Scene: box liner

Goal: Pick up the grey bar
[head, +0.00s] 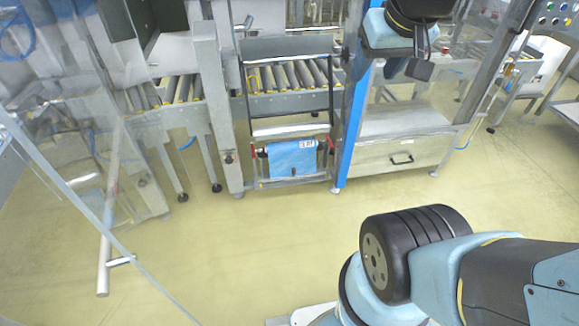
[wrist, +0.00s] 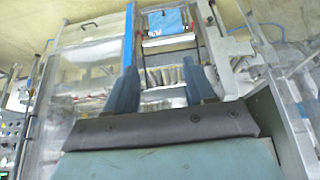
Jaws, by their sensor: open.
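A pale grey bar (head: 290,130) lies level across the frame of the liner stand, just above a blue roll (head: 292,158). In the wrist view, which is upside down, a light bar (wrist: 168,40) shows beside the blue roll (wrist: 166,21). My gripper (head: 407,68) hangs at the upper right in the head view, to the right of the stand and apart from the bar. In the wrist view my gripper (wrist: 158,72) has its two fingers wide apart with nothing between them. The bar lies beyond the fingertips.
A blue post (head: 354,120) stands between my gripper and the bar. A roller conveyor (head: 180,90) runs behind the stand, and a dark grey panel (head: 287,46) tops it. A metal cabinet (head: 400,155) stands to the right. The yellowish floor (head: 240,240) in front is clear.

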